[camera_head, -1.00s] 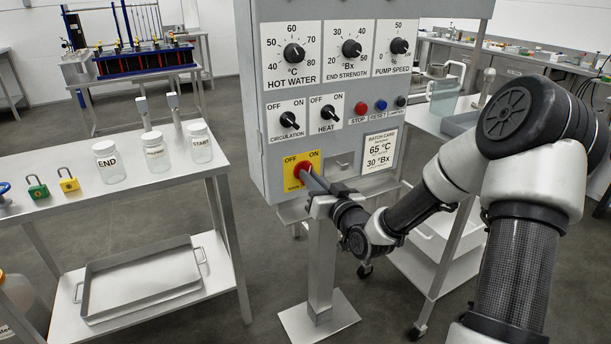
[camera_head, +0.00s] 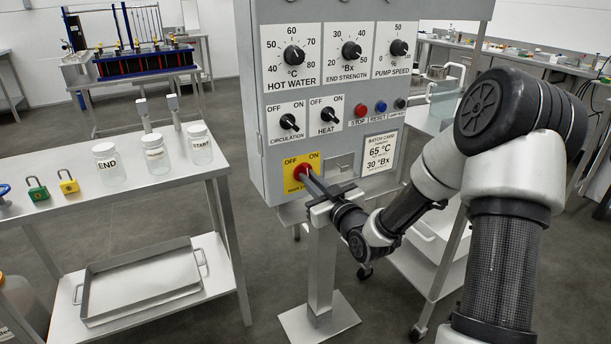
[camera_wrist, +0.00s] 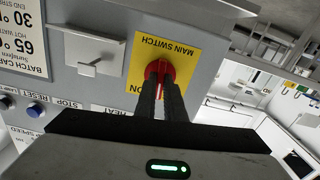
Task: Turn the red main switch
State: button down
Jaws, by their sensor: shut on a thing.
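The red main switch (camera_head: 302,172) is a round red knob on a yellow plate (camera_head: 290,185) marked OFF and ON, low on the front of the grey control panel. My gripper (camera_head: 308,178) reaches it from the front right, with its fingers at the knob. In the wrist view the red main switch (camera_wrist: 158,72) shows on its yellow plate (camera_wrist: 183,62), upside down. My gripper's two dark fingers (camera_wrist: 162,90) are close together, shut on the knob's grip. The fingers hide part of the knob and of the lettering, so its exact pointing is hard to read.
Above the switch are the CIRCULATION knob (camera_head: 289,122), the HEAT knob (camera_head: 328,115) and several larger dials. A small metal bracket (camera_head: 341,164) sticks out right of the switch. A steel table (camera_head: 130,190) with jars and padlocks stands at the left.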

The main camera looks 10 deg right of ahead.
jog(key=n, duration=0.4)
dwell(0.4)
jog(key=shift+n, duration=1.7)
jog(key=c, duration=1.8)
grip_release()
jog(key=shift+o, duration=0.2)
